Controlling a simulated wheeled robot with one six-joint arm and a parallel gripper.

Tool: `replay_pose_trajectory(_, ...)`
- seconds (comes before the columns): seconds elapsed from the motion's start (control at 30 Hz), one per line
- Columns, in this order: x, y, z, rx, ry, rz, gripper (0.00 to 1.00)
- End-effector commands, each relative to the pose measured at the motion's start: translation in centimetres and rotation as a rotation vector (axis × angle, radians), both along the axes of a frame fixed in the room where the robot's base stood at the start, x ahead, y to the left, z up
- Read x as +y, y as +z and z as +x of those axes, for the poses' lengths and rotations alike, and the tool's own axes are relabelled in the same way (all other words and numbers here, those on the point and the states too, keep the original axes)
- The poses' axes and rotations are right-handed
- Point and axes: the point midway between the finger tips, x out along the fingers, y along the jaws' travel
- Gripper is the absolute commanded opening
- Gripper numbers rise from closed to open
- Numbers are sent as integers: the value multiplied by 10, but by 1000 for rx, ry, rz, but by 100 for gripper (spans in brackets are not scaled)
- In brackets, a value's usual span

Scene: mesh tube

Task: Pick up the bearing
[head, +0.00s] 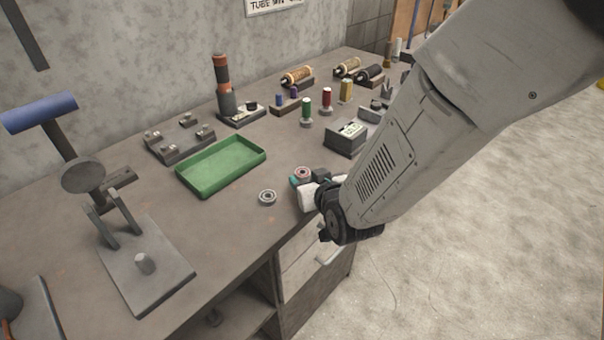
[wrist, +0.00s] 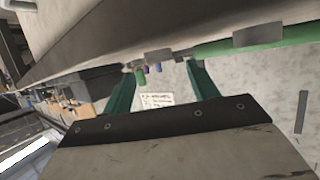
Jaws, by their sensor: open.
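Two ring-shaped bearings are in the head view. A grey bearing (head: 267,197) lies flat on the bench near its front edge, and a reddish bearing (head: 302,173) is close beside my gripper (head: 297,181). In the wrist view my gripper (wrist: 160,68) is open, its two green fingers apart with nothing visibly held. A grey edge-on shape (wrist: 158,57), probably a bearing, shows between and beyond the fingertips. Another similar shape (wrist: 258,36) is to the right. Contact with the reddish bearing cannot be told. My wrist hides part of the bench there.
A green tray (head: 221,188) lies behind and left of the grey bearing. A grey box (head: 345,138) and coloured spools (head: 306,108) stand farther back. A clamp fixture (head: 146,264) is at the front left. The bench between tray and front edge is mostly clear.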

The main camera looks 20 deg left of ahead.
Motion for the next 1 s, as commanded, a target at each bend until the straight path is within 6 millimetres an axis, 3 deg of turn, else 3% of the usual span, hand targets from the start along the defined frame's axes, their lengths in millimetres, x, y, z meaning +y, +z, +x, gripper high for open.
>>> replay_pose_trajectory(0.2, 18, -13, 22, 0, 0, 0, 59)
replay_pose_trajectory(0.5, 20, -15, 26, 0, 0, 0, 59)
replay_pose_trajectory(0.67, 20, -15, 26, 1, 0, -1, 15)
replay_pose_trajectory(0.7, 20, -15, 26, 1, 0, -1, 10)
replay_pose_trajectory(1.0, 20, -14, 26, 0, 0, 0, 10)
